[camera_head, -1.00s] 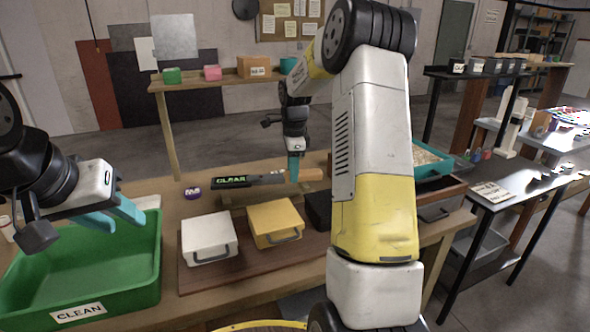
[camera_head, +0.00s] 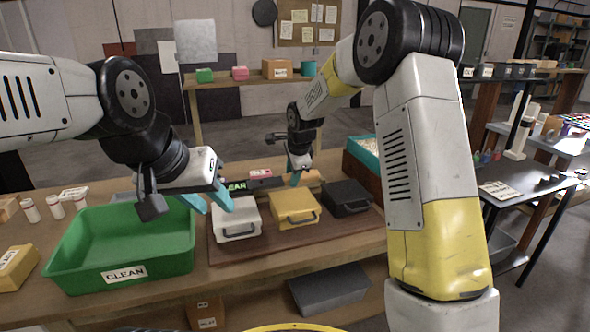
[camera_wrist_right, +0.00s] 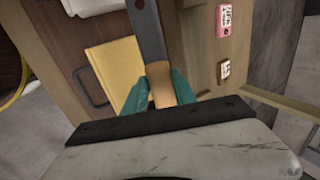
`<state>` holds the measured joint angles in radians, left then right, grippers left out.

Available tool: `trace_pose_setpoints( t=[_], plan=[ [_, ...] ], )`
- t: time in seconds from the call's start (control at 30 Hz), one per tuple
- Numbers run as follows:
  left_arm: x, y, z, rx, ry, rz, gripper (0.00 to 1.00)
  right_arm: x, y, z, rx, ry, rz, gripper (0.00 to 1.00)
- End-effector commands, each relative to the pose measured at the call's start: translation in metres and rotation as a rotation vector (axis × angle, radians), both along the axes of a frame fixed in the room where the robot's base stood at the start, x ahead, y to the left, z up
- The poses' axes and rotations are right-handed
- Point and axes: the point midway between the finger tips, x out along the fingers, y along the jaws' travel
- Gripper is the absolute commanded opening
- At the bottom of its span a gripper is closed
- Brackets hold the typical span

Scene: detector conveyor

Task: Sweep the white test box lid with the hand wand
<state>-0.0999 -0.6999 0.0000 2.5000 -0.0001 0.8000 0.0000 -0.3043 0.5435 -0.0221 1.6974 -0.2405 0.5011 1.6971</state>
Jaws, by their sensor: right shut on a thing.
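The white test box (camera_head: 236,219) sits shut on the brown mat, its front handle facing me. My right gripper (camera_head: 299,178) is shut on the tan handle (camera_wrist_right: 163,92) of the hand wand, behind the yellow box. The wand's dark body (camera_wrist_right: 147,38) reaches away from the fingers in the right wrist view. In the head view a dark strip with a green CLEAR readout (camera_head: 237,186) shows behind the white box; I cannot tell its exact join with the wand. My left gripper (camera_head: 208,203) is open and empty, at the white box's left edge; contact is unclear.
A yellow box (camera_head: 296,207) and a black box (camera_head: 346,197) stand right of the white box. The green CLEAN tray (camera_head: 75,256) lies to the left. A teal-rimmed bin (camera_head: 362,151) stands behind right. Small white bottles (camera_head: 31,211) stand at far left.

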Motion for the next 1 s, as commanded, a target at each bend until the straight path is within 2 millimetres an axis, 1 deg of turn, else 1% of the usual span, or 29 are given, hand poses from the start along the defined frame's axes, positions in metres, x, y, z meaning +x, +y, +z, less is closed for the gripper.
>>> trace_pose_setpoints(
  t=[0.37, 1.0],
  plan=[
    [0.0, 0.0, 0.0, 0.0, 0.0, 0.0, 0.36, 0.0, 0.0, -0.03, 0.001, -0.001, 0.0, 0.0],
    [0.0, 0.0, 0.0, 0.0, 0.0, 0.0, 0.36, -0.048, -0.016, -0.031, 0.0, -0.001, 0.001, 0.0]
  ],
)
